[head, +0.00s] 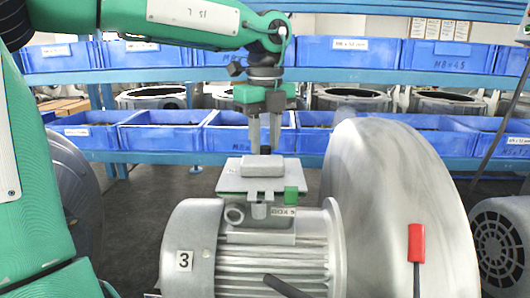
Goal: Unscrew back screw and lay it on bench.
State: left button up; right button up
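My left gripper (265,148) hangs from the green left arm and points straight down. Its two grey fingers are apart, with a narrow gap between them and no screw seen in it. The fingertips are just above, or behind, a small grey block (264,167). This block lies on the flat grey plate (236,184) of the blower motor's terminal box. The motor (272,262) is grey and ribbed, with a "3" label. The back screw cannot be made out; the block or fingers may hide it. My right gripper is not in view.
A large grey blower housing (385,190) stands right of the motor. A red-handled tool (416,243) stands in front of it. A dark rod (288,287) shows at the bottom. Another motor (500,240) is at the far right.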

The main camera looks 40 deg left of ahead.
pick_arm(q)
jog(key=shift+r+m+p, duration=0.15)
jog(key=shift+m+p, duration=0.3)
jog(key=shift+m, duration=0.45)
jog(key=m+p, duration=0.1)
jog(key=m, duration=0.3)
jog(key=m+p, duration=0.1)
jog(key=m, duration=0.1)
jog(key=shift+m, duration=0.3)
jog(key=m+p, duration=0.1)
jog(key=m, duration=0.1)
jog(key=shift+m, duration=0.3)
jog(key=m+p, duration=0.2)
jog(key=m, duration=0.2)
jog(key=shift+m, duration=0.4)
jog(key=m+p, duration=0.1)
jog(key=m, duration=0.2)
jog(key=shift+m, duration=0.9)
jog(key=shift+m+p, duration=0.45)
jog(key=shift+m, duration=0.25)
jog(key=shift+m+p, duration=0.3)
jog(key=shift+m, duration=0.7)
jog(key=shift+f+m, duration=0.2)
jog(key=shift+m, duration=0.4)
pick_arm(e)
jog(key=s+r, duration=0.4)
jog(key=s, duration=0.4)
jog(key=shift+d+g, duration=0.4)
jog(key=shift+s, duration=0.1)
